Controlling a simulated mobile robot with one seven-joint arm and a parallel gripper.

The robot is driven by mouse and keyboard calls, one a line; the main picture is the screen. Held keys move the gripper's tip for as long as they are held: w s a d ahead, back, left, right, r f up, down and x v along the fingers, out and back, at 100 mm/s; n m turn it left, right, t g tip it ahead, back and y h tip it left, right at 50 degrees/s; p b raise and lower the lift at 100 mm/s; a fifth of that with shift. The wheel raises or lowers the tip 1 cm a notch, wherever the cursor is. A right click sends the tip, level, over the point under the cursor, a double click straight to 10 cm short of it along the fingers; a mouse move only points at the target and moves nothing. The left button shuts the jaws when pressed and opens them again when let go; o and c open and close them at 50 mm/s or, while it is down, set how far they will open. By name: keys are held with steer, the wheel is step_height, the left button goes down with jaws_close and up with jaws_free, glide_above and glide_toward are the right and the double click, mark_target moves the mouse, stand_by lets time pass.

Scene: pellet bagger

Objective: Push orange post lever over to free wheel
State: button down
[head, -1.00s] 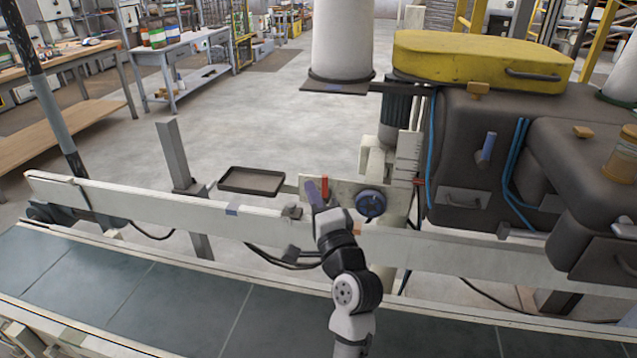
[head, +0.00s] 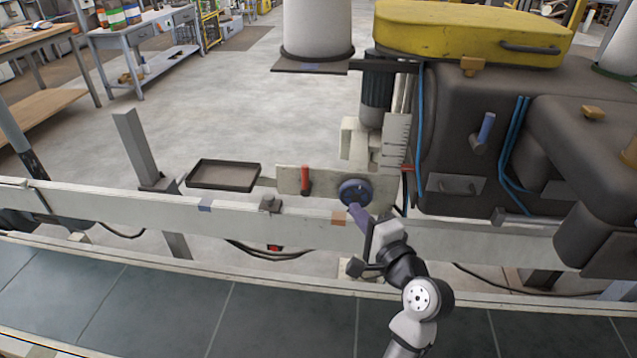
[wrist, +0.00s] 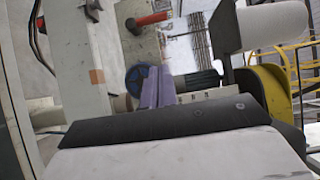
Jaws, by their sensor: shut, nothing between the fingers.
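The orange-red lever (head: 305,181) stands roughly upright on a pale plate (head: 325,181) behind the conveyor rail. The dark blue wheel (head: 354,191) is on the same plate, to the right of the lever. My gripper (head: 357,213) is shut and empty, its bluish-purple fingers pointing at the lower part of the wheel. I cannot tell whether they touch it. In the wrist view the fingers (wrist: 157,86) overlap the right side of the wheel (wrist: 134,80), and the lever (wrist: 150,19) shows above, clear of the fingers.
A white rail (head: 250,219) runs between the conveyor belt (head: 270,320) and the plate. A dark tray (head: 223,175) sits left of the lever. A dark machine (head: 455,140) with blue hoses stands close on the right. A grey post (head: 138,148) stands farther left.

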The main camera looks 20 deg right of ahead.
steer(key=p, duration=0.2)
glide_toward(306, 177)
steer(key=w+d, duration=0.4)
steer(key=w+a, duration=0.1)
steer(key=a, duration=0.1)
steer(key=w+a+p, duration=0.1)
steer(key=w, duration=0.1)
steer(key=shift+a+f, duration=0.1)
steer(key=shift+a, duration=0.3)
steer(key=shift+w+p, duration=0.1)
steer(key=shift+p, duration=0.25)
steer(key=shift+a+n, duration=0.1)
steer(key=shift+n, duration=0.2)
